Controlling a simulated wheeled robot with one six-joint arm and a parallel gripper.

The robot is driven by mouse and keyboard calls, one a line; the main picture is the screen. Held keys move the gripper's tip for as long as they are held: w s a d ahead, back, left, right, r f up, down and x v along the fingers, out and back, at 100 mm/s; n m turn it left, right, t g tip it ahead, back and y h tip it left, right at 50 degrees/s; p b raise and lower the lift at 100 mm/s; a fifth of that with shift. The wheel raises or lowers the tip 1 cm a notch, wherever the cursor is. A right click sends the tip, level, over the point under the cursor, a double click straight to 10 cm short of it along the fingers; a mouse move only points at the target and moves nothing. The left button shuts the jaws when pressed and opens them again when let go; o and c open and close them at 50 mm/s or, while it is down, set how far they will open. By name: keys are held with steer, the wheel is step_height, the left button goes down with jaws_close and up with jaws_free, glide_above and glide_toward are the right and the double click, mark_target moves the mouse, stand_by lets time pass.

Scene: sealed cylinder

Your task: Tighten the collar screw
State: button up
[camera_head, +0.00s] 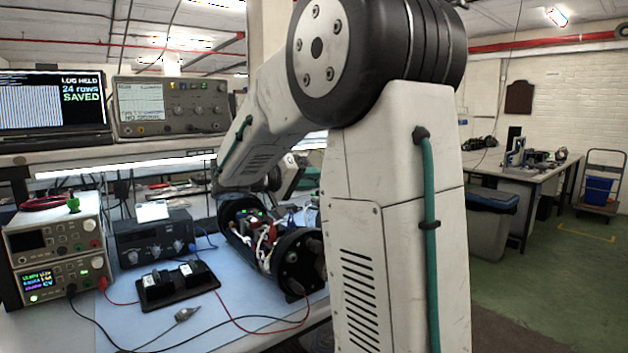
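A black cylinder (298,262) lies on the blue bench mat, its near round end facing me and turned right. Its middle is open, with a green board and red and white wires (262,228) showing inside. Its far end has a dark ring (238,207). Small fastener-like spots show on the near end, but I cannot tell which is the collar screw. My arm rises in front of the cylinder's right side and bends down toward its far end. My gripper is not visible; my own arm links cover that area.
Power supplies (58,255) stand at the bench's left. A black tray with two dark blocks (176,284) and a probe (186,314) with loose leads lie on the mat (130,325). A bin (490,222) stands right; green floor (545,285) there is open.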

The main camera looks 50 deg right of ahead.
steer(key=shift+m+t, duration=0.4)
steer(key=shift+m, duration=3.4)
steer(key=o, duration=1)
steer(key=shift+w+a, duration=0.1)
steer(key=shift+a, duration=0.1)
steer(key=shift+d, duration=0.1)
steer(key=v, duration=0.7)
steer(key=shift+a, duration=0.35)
